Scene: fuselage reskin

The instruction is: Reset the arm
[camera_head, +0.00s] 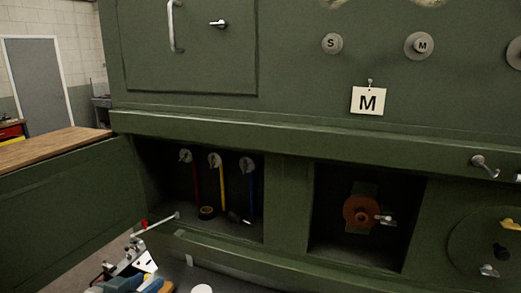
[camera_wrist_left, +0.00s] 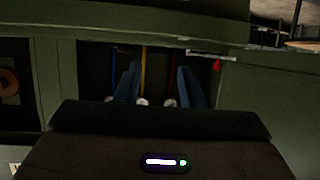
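My left gripper (camera_head: 143,284) is low at the bottom left of the head view, in front of the open bay and beside the lowered door. Its two blue fingers (camera_wrist_left: 158,88) stand apart in the left wrist view, with nothing seen between them. They point toward the open bay. Part of the gripper is cut off by the lower edge of the head view. My right gripper is in neither view.
The open bay (camera_head: 180,229) holds red, yellow (camera_head: 220,186) and blue strips hanging from round knobs, and a dark roll (camera_head: 207,212). A green door (camera_head: 70,205) and a red-tagged rod (camera_head: 158,222) stand left. A second bay holds an orange wheel (camera_head: 357,211).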

